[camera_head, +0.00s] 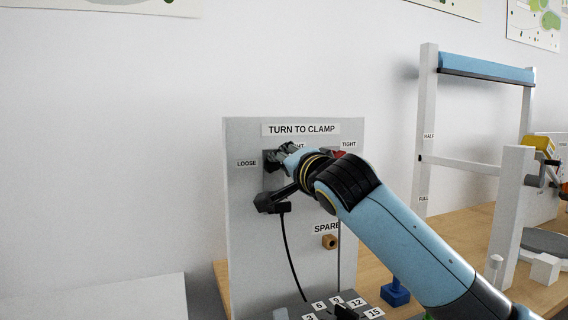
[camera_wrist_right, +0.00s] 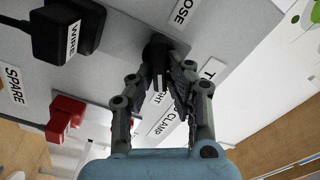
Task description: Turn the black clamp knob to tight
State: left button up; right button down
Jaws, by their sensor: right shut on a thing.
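The black clamp knob (camera_wrist_right: 157,52) sits on the upright grey panel (camera_head: 245,220), under the sign "TURN TO CLAMP" (camera_head: 300,129). The LOOSE label (camera_head: 246,163) is left of it and the TIGHT label (camera_head: 348,144) is to the right. My right gripper (camera_head: 278,158) reaches in from the right and is shut on the knob; its two fingers (camera_wrist_right: 163,88) lie on either side of it in the wrist view. The fingers hide much of the knob in the head view, so its exact pointing is hard to tell. My left gripper is not in view.
A black block marked WIRE (camera_wrist_right: 68,30), with a cable, sits close beside the gripper. A red part (camera_wrist_right: 66,115) is on the panel too. A SPARE peg (camera_head: 330,242) is lower down. A white frame with a blue roller (camera_head: 485,66) stands at right.

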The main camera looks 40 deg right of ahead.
dwell(0.3)
jog(key=c, duration=1.3)
grip_release()
jog(key=v, duration=1.2)
jog(key=shift+d+f, duration=0.1)
